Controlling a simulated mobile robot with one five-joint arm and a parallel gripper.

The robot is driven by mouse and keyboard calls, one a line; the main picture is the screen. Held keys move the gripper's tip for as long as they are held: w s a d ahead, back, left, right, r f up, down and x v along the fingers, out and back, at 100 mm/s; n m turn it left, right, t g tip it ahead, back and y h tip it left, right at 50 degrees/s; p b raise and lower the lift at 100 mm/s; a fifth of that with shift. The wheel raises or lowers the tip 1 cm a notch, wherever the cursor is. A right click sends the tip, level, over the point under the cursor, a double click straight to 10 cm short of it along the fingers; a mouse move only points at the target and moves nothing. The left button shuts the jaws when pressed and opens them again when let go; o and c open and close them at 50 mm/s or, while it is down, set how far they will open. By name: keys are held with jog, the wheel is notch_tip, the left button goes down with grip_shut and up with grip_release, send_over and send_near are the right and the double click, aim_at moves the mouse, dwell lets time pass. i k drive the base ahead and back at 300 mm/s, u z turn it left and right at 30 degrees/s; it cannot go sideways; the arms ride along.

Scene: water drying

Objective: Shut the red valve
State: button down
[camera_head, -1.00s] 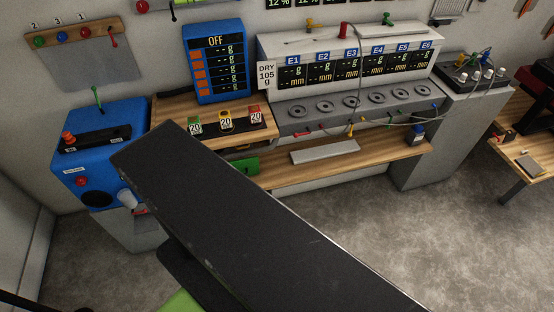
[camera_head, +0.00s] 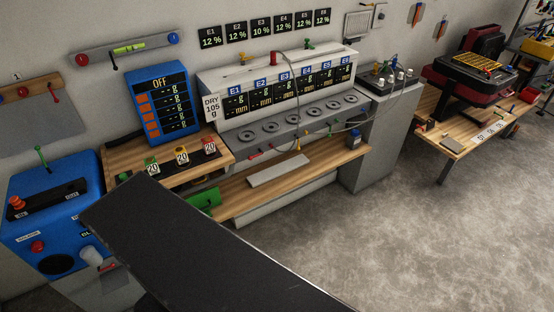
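A grey-white machine (camera_head: 272,112) with several displays marked E1 to E6 stands against the back wall. A small red handle (camera_head: 253,155) shows low on its front, left of a yellow one (camera_head: 297,146). A red upright part (camera_head: 284,57) sits on its top between a yellow valve (camera_head: 255,62) and a green valve (camera_head: 309,45). I cannot tell which red part is the valve, or whether it is open. My gripper is not in view; a dark slab, likely part of my arm, crosses the foreground.
A blue unit (camera_head: 52,215) with red knobs stands at the left. A wooden shelf (camera_head: 235,198) runs below the machine, with a grey bar (camera_head: 279,169) on it. A wooden table (camera_head: 470,128) stands at the right. The grey floor (camera_head: 400,240) at the lower right is clear.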

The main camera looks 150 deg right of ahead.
aim_at(250, 158)
jog(key=z, duration=4.95)
jog(key=i, duration=0.15)
jog(key=u, duration=1.7)
jog(key=k, duration=0.2)
jog(key=z, duration=1.65)
jog(key=i, duration=0.95)
jog(key=z, duration=0.05)
jog(key=k, duration=0.6)
jog(key=u, duration=3)
